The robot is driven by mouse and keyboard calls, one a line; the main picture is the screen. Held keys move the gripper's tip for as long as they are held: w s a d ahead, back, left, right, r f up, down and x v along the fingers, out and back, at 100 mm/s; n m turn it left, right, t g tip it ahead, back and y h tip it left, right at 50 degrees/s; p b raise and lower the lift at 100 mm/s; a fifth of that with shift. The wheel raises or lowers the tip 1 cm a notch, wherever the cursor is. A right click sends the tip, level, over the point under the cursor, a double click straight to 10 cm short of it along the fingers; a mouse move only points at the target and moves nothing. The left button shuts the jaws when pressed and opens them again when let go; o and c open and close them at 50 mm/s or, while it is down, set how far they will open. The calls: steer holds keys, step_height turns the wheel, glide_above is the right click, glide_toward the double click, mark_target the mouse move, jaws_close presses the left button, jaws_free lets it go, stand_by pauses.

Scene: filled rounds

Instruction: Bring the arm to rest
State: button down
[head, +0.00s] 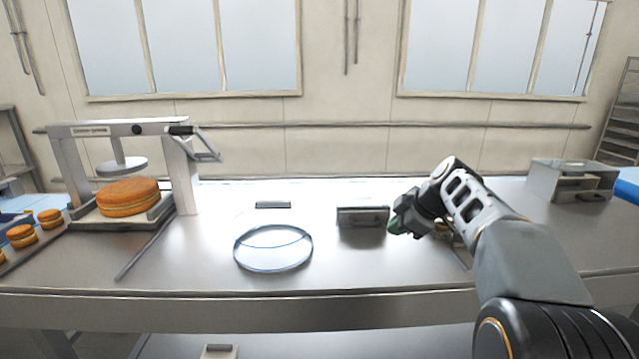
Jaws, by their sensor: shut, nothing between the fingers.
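My gripper (396,226) is at the end of my arm, right of the middle of the steel table (330,280). It hangs just above the tabletop, at the right end of a small grey metal box (362,215). The fingers are shut with nothing seen between them. I cannot tell whether the gripper touches the box. My arm enters from the lower right and hides part of the table, including most of a small round item (441,228) behind the wrist.
A white press (185,165) at the left holds a large orange-brown round (128,198). Small filled rounds (22,235) sit at the far left. A clear ring (273,268) lies mid-table. A grey box (556,185) stands at the right. The front middle is clear.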

steer(key=s+a+f+m+h+p, duration=0.1)
steer(key=s+a+f+m+p, duration=0.1)
steer(key=s+m, duration=0.3)
steer(key=s+a+f+m+g+h+p, duration=0.1)
steer(key=s+m, duration=0.4)
steer(key=s, duration=0.5)
steer(key=s+a+f+m+g+h+p, duration=0.1)
steer(key=s+a+f+m+h+p, duration=0.1)
steer(key=s, duration=0.5)
steer(key=a+f+m+p, duration=0.1)
steer(key=m+p, duration=0.1)
steer(key=p, duration=0.1)
steer(key=shift+s+m+h, duration=0.3)
steer(key=shift+s+m, duration=0.05)
steer(key=shift+m, duration=0.05)
